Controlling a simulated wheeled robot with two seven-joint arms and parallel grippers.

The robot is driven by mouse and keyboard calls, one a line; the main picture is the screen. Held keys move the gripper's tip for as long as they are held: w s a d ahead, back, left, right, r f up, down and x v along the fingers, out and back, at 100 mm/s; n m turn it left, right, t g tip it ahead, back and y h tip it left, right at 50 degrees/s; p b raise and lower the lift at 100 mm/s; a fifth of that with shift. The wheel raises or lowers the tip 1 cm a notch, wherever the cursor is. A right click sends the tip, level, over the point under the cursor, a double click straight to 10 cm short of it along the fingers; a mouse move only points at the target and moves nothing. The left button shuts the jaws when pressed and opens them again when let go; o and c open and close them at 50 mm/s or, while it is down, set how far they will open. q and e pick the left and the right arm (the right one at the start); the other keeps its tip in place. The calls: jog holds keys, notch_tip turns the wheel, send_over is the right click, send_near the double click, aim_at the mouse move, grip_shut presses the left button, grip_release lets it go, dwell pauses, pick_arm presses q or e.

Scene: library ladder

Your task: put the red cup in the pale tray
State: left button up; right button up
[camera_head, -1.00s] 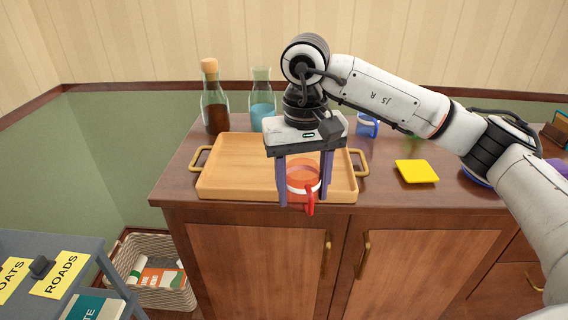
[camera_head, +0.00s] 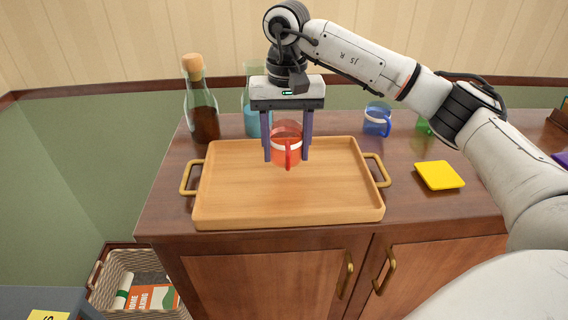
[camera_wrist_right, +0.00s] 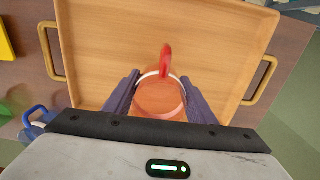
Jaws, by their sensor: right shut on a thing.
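The red cup (camera_head: 286,148) is see-through red with a white band, and its handle faces the front. My right gripper (camera_head: 287,156) is shut on it, one finger on each side. The cup also shows between the fingers in the right wrist view (camera_wrist_right: 160,98). The pale wooden tray (camera_head: 290,206) with brass handles lies on the cabinet top. The cup is over the back part of the tray; I cannot tell whether its base touches the tray floor. The rest of the tray is empty. My left gripper is not in view.
A corked bottle of dark liquid (camera_head: 202,110) and a bottle of blue liquid (camera_head: 251,118) stand behind the tray. A blue mug (camera_head: 377,120) and a yellow square (camera_head: 439,175) are to the right. A wicker basket (camera_head: 108,283) is on the floor at left.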

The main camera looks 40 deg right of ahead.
notch_tip(320, 180, down, 4)
jog(key=shift+r, duration=0.1)
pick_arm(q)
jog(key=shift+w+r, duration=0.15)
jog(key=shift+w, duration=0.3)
pick_arm(e)
jog(key=shift+f, duration=0.25)
jog(key=o, duration=1.2)
jog(key=shift+f, duration=0.1)
pick_arm(q)
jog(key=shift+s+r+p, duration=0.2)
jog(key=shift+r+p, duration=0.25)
jog(key=shift+p, duration=0.2)
pick_arm(e)
notch_tip(320, 180, up, 12)
jog(key=shift+r, duration=0.2)
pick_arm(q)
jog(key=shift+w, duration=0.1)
